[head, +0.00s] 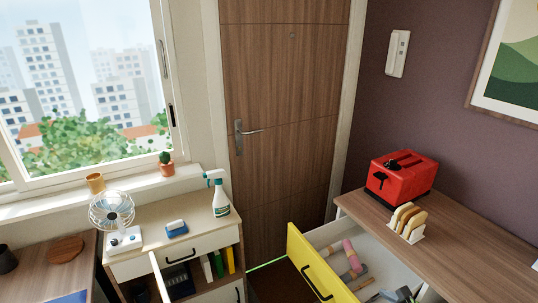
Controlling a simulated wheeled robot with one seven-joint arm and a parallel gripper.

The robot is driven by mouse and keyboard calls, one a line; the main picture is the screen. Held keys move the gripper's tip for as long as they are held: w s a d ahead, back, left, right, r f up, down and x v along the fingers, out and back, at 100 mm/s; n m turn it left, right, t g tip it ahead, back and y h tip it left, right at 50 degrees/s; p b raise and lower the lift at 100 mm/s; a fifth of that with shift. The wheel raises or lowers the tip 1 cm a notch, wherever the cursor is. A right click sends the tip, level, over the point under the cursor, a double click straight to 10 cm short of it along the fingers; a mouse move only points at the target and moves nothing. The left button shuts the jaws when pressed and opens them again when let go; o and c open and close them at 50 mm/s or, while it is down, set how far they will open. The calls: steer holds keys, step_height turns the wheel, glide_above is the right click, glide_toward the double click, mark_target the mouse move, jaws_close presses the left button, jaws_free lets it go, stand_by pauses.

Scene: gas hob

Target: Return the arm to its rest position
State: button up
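My arm and my gripper are not in view in the head view, so I cannot see their pose or whether the gripper is open or shut. No part of my body shows clearly in the picture.
A drawer with a yellow front (317,266) stands open at the lower middle, with several things inside. A red toaster (400,178) and a bread rack (407,220) stand on the right counter (470,236). A fan (113,214) and spray bottle (219,198) stand on the left cabinet. The door (285,110) is shut.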

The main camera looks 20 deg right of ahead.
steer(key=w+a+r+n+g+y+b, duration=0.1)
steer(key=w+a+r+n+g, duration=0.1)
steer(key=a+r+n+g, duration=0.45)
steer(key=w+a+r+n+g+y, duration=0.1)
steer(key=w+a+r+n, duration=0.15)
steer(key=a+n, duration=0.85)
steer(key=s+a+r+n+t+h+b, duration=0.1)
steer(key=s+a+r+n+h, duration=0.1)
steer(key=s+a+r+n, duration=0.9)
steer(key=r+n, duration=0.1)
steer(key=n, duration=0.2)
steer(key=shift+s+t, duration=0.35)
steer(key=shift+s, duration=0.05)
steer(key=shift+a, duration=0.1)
